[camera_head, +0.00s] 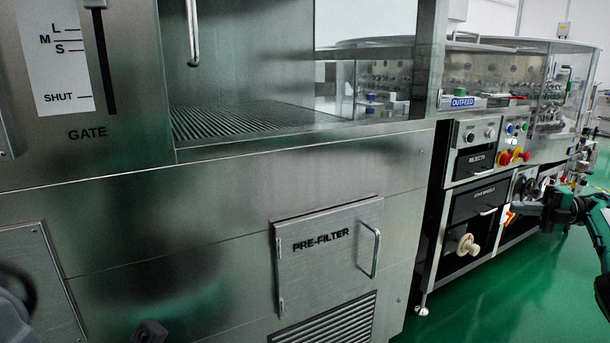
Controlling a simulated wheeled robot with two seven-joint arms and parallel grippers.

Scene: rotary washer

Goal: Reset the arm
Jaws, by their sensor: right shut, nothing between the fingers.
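My right arm comes in from the right edge, dark with green parts. Its gripper (516,208) points left, in front of the lower part of the outfeed machine (467,203). The gripper is small in the picture, and its fingers look closed with nothing held. I cannot tell whether it touches the machine. A dark, blurred shape at the lower left edge may be part of my left arm; no left gripper can be made out.
A large steel washer cabinet (240,190) fills the left and middle, with a gate lever slot (103,62) and a pre-filter door (325,258) with a handle. A cream knob (467,245) sticks out of the outfeed machine. Green floor (500,300) is open at the lower right.

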